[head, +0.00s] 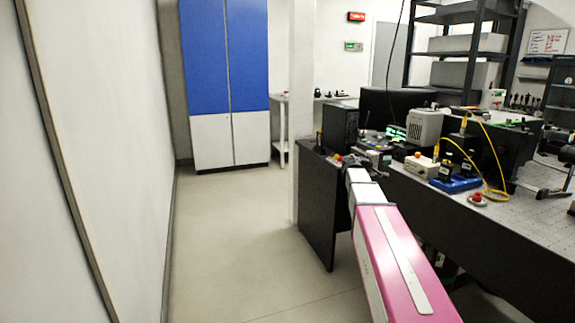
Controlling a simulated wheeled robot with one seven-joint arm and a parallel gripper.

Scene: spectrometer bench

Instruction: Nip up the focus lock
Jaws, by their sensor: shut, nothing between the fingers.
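My arm reaches away from me to the near left end of the dark bench (318,200). At its tip my gripper (343,160) shows small and dark, shut with nothing in it. It is close to a small grey-and-black device (374,156) at the bench's left end. I cannot make out the focus lock at this size; whether the gripper touches anything there is unclear.
On the bench stand a black box (340,126), a light grey unit (424,126), a white box with an orange knob (421,165), a blue base with yellow cables (455,183) and a red button (477,198). Open floor (235,235) lies left, towards a blue-and-white cabinet (226,80).

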